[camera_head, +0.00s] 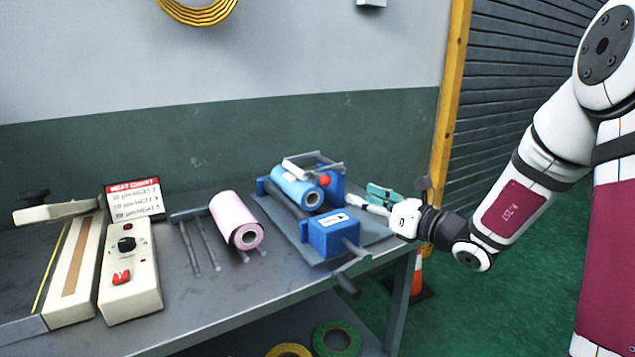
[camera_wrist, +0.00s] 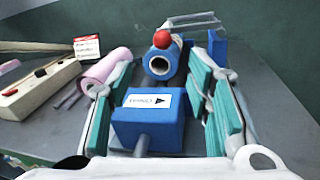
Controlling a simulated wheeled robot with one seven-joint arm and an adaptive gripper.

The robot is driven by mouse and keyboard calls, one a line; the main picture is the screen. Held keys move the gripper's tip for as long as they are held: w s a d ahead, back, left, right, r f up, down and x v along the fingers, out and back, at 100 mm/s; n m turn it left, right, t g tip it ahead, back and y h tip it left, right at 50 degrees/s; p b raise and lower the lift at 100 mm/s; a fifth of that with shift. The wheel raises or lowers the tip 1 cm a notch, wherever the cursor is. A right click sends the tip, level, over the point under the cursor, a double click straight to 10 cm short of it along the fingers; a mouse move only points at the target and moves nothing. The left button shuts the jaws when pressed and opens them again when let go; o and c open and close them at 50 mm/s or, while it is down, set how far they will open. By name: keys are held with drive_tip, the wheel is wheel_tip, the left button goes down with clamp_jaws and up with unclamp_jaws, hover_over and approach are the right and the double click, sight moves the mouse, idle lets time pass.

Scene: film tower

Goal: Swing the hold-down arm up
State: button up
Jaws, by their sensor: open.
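A blue film device (camera_head: 331,234) stands near the table's right end, with a blue roll (camera_head: 298,187) at its back. A pale wire-like frame with a red ball knob (camera_head: 325,180), seemingly the hold-down arm (camera_head: 312,160), lies roughly level over the roll. In the wrist view the red knob (camera_wrist: 161,39) sits above the roll's open end, and the frame (camera_wrist: 190,20) is behind it. My gripper (camera_head: 372,198) is open and empty at the device's right side. Its teal-padded fingers (camera_wrist: 165,75) spread either side of the view, with the knob beyond them.
A labelled blue block (camera_wrist: 150,119) with a crank handle (camera_head: 347,285) fills the near middle. A pink roll (camera_head: 236,219) on a rod stand lies left. A cream control box (camera_head: 129,271) and sealer (camera_head: 75,265) stand further left. A wall rises behind the table.

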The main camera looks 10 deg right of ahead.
sight(330, 182)
drive_tip(key=b+x, duration=0.1)
drive_tip(key=x, duration=1.3)
drive_tip(key=shift+w+d+b, duration=0.1)
drive_tip(key=shift+d+b, duration=0.15)
drive_tip(key=shift+b, duration=0.05)
clamp_jaws()
